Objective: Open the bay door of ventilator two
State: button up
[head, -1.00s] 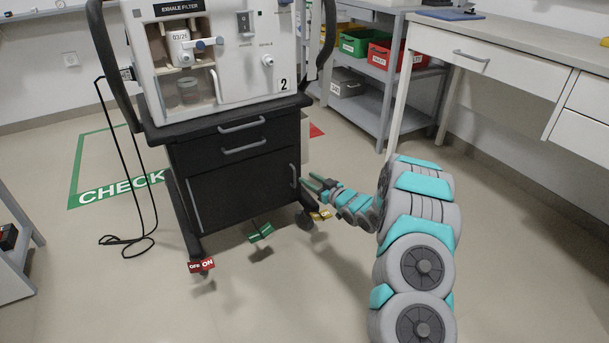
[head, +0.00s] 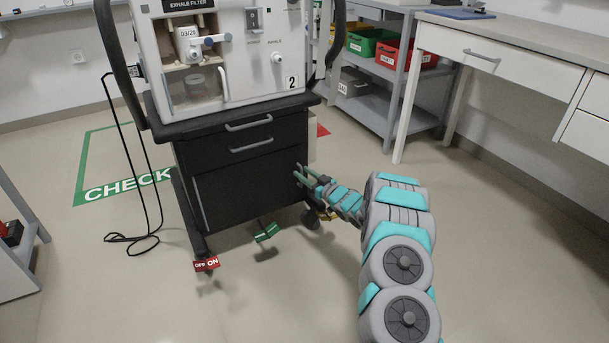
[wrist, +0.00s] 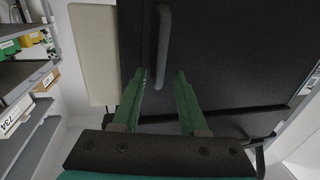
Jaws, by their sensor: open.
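Ventilator two (head: 255,60) is a white unit marked 2 on a black cart. Its bay door (head: 235,195) is the large black panel below two drawers, and it looks shut. The door's vertical dark bar handle (wrist: 163,40) shows in the wrist view.
A desk (head: 500,45) and a grey shelf (head: 375,105) stand at the right. The floor before the cart is mostly clear.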

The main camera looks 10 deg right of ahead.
grip_shut()
dwell(0.3)
dwell(1.2)
